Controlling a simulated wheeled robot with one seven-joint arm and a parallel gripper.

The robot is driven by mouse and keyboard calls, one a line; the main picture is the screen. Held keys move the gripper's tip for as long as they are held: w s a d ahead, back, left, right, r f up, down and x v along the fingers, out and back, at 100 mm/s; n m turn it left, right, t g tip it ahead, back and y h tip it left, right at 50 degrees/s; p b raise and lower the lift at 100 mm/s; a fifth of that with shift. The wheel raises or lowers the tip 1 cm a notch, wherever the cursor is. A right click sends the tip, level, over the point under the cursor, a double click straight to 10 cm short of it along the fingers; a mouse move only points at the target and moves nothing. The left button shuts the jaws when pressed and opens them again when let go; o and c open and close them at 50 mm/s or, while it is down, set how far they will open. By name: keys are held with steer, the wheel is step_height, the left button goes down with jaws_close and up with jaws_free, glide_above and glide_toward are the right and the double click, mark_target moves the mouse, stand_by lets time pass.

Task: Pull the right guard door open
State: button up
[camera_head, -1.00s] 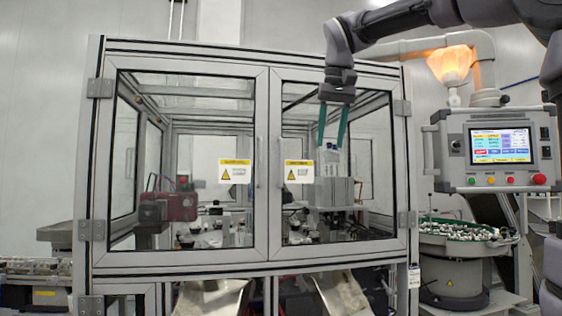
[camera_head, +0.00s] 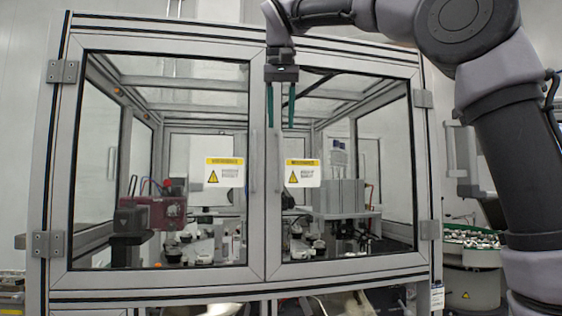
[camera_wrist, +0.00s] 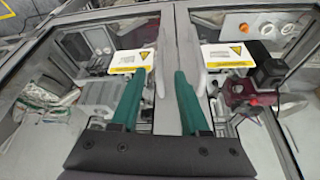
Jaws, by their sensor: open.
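The right guard door (camera_head: 345,262) is a grey-framed clear panel with a yellow-and-white warning label, shut against the cell frame. Its slim upright handle (camera_head: 281,160) is near its inner edge, by the centre seam. My gripper (camera_head: 281,127) points down with two green fingers apart, near the top of this door, above the handle and roughly in line with it. In the wrist view the open gripper (camera_wrist: 163,70) faces the seam between the doors, with nothing held. Whether the fingers touch the door cannot be told.
The left guard door (camera_head: 160,277) is also shut, with its own handle (camera_head: 253,160) close beside the right one. Hinges (camera_head: 423,98) line the right door's outer edge. A green-rimmed parts bowl (camera_head: 470,243) stands right, partly behind my arm.

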mark_target(280, 154)
steer(key=x, duration=1)
steer(key=shift+w+f, duration=0.25)
steer(key=shift+f, duration=0.1)
jaws_close()
steer(key=shift+r, duration=0.1)
stand_by(0.9)
